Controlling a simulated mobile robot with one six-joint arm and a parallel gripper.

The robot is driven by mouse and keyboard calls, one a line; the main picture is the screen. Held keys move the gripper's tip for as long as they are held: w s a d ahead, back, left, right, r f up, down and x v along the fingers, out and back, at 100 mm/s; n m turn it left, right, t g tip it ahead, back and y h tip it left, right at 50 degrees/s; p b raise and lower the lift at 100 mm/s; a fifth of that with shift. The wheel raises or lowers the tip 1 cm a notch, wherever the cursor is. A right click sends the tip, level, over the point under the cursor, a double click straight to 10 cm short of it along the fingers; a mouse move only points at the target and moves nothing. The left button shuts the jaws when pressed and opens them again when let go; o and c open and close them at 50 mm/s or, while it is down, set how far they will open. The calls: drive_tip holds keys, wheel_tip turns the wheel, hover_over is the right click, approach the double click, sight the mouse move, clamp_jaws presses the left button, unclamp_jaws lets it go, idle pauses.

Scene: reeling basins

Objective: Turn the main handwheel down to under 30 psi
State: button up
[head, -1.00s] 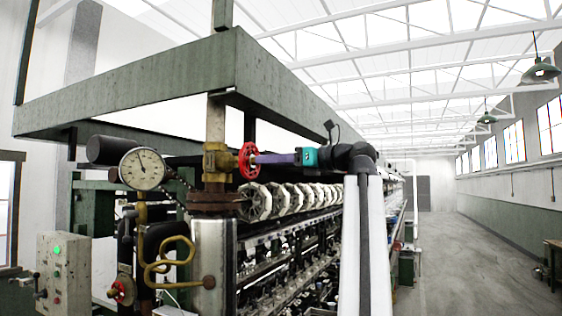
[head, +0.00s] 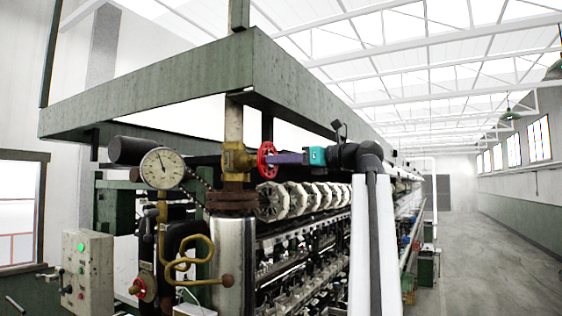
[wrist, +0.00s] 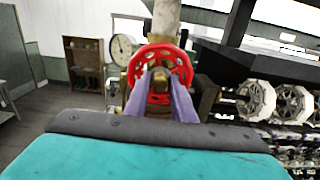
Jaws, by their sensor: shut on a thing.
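The main handwheel is a red spoked wheel (head: 267,160) on a brass valve (head: 236,159) on the vertical pipe. It faces the wrist camera in the wrist view (wrist: 159,68). My gripper (head: 279,159) reaches it from the right, its purple fingers (wrist: 182,104) shut on the wheel's near side at the hub. The fingertips are partly hidden against the wheel. A round white pressure gauge (head: 162,168) is left of the valve, its dark needle pointing up and slightly left. Its numbers are too small to read. The gauge also shows small in the wrist view (wrist: 122,49).
A green beam frame (head: 150,95) hangs above the valve. White octagonal reels (head: 290,198) run along the machine behind. A smaller red handwheel (head: 143,288) and a control box (head: 88,270) with a green light are low left. The aisle floor (head: 480,260) at right is clear.

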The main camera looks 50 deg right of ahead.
drive_tip(key=shift+m, duration=3.1)
drive_tip(key=o, duration=0.9)
drive_tip(key=shift+c, duration=0.2)
drive_tip(key=shift+v, duration=1.5)
drive_tip(key=n+b, duration=0.2)
drive_tip(key=n, duration=0.4)
